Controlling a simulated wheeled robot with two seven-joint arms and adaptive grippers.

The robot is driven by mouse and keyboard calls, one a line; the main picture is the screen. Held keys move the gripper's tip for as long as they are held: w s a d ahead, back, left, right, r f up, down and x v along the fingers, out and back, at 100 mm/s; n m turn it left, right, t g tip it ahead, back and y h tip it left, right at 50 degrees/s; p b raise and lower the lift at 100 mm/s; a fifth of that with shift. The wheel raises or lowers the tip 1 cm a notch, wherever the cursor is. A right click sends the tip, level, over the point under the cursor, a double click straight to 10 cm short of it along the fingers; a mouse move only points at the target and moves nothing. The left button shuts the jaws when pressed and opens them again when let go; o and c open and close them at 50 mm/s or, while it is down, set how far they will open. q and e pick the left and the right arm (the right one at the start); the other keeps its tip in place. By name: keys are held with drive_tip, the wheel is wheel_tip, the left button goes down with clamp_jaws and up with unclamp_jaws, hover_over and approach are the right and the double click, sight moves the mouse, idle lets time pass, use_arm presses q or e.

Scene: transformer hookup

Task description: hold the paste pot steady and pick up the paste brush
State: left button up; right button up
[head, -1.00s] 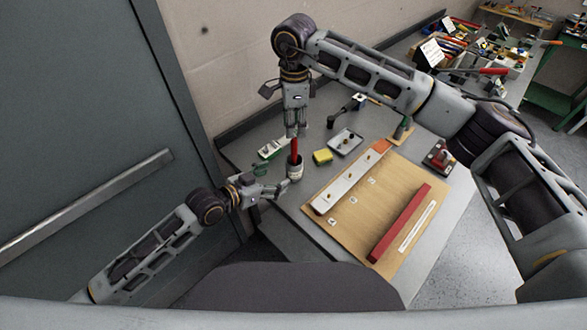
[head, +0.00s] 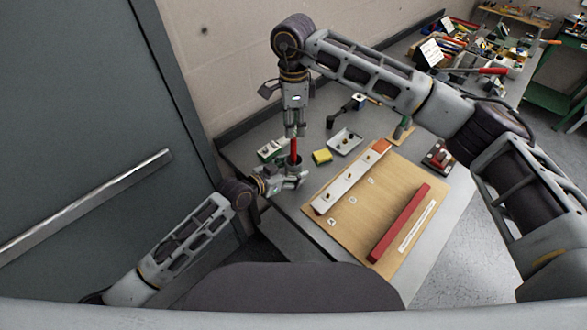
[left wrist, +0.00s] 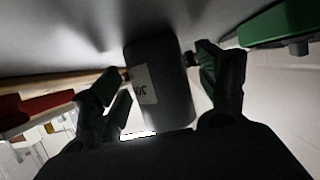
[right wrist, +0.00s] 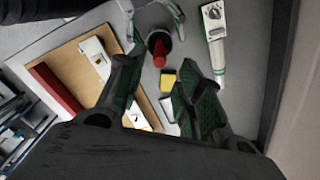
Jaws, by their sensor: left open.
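The paste pot (head: 295,161) stands on the bench near its left end, mostly hidden by my left gripper (head: 291,180) in the head view. In the left wrist view the pot (left wrist: 165,85) is dark with a pale label and lies between the spread fingers of my left gripper (left wrist: 160,75), with a gap to each finger. The paste brush (head: 294,146) stands in the pot, its red handle up. My right gripper (head: 294,128) points down just above the handle. In the right wrist view its fingers (right wrist: 155,75) are apart, and the brush handle (right wrist: 158,50) shows near their tips.
A green-and-white device (head: 271,150) lies left of the pot. A yellow block (head: 322,156) and a small tray (head: 346,141) lie to the right. A wooden board (head: 375,205) with a white strip and a red bar fills the bench's middle. A wall stands behind.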

use_arm(q)
drive_tip(key=shift+w+d+f, duration=0.2)
drive_tip(key=shift+w+d, duration=0.2)
drive_tip(key=shift+d, duration=0.05)
drive_tip(key=c, duration=1.2)
